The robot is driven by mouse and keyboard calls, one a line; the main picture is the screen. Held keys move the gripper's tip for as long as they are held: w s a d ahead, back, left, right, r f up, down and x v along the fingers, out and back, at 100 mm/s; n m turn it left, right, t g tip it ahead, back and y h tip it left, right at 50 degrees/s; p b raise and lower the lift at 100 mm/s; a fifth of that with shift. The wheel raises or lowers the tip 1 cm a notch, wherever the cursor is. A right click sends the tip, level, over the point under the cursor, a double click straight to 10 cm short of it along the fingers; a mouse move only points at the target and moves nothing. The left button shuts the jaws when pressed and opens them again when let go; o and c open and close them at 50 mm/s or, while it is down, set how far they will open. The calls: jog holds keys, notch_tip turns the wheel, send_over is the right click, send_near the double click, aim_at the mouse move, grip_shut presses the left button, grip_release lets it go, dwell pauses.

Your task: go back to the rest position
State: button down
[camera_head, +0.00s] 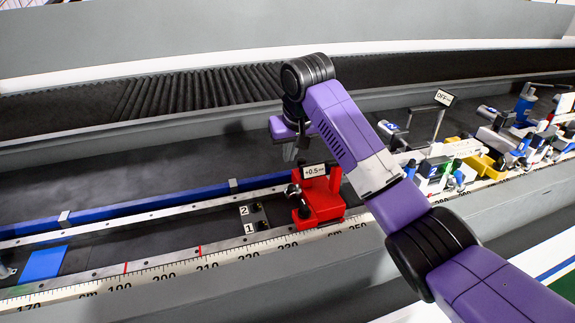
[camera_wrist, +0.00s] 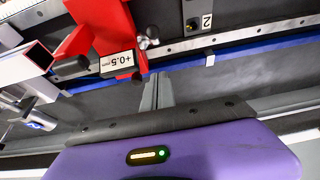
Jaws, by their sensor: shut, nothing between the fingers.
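My gripper (camera_head: 291,152) hangs from my purple arm just behind and left of the red stop block (camera_head: 322,200) in the head view. Its fingers (camera_wrist: 156,91) show in the wrist view, shut together with nothing between them. The red stop block (camera_wrist: 97,22) is close beside the fingers in the wrist view and carries a small "+0.5" label. The gripper looks apart from it, though the exact gap is hard to tell.
A ruler rail (camera_head: 170,271) runs along the front edge. A small plate marked 1 and 2 (camera_head: 254,219) sits left of the red block. A roller conveyor (camera_head: 190,91) lies behind. A blue piece (camera_head: 44,263) is far left.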

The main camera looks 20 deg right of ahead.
jog(key=w+a+r+n+t+y, duration=0.1)
jog(key=w+a+r+t+y, duration=0.3)
jog(key=r+t, duration=0.5)
jog(key=s+f+m+t+h, duration=0.1)
jog(key=s+f+t, duration=0.2)
jog(key=s+f, duration=0.5)
jog(key=s+f+m+t+h, duration=0.15)
jog(key=s+f, duration=0.25)
jog(key=s, duration=0.8)
jog(key=s+d+f+g, duration=0.1)
jog(key=s+f, duration=0.1)
jog(key=s, duration=1.1)
jog(key=s+d+f+n+g+h, duration=0.1)
jog(key=s+f, duration=0.2)
jog(key=s, duration=1.1)
jog(key=s+d+f+g, duration=0.1)
jog(key=s+f, duration=0.2)
jog(key=s, duration=1)
jog(key=shift+s+d+f, duration=0.2)
jog(key=shift+s+d, duration=0.1)
jog(key=shift+d, duration=0.1)
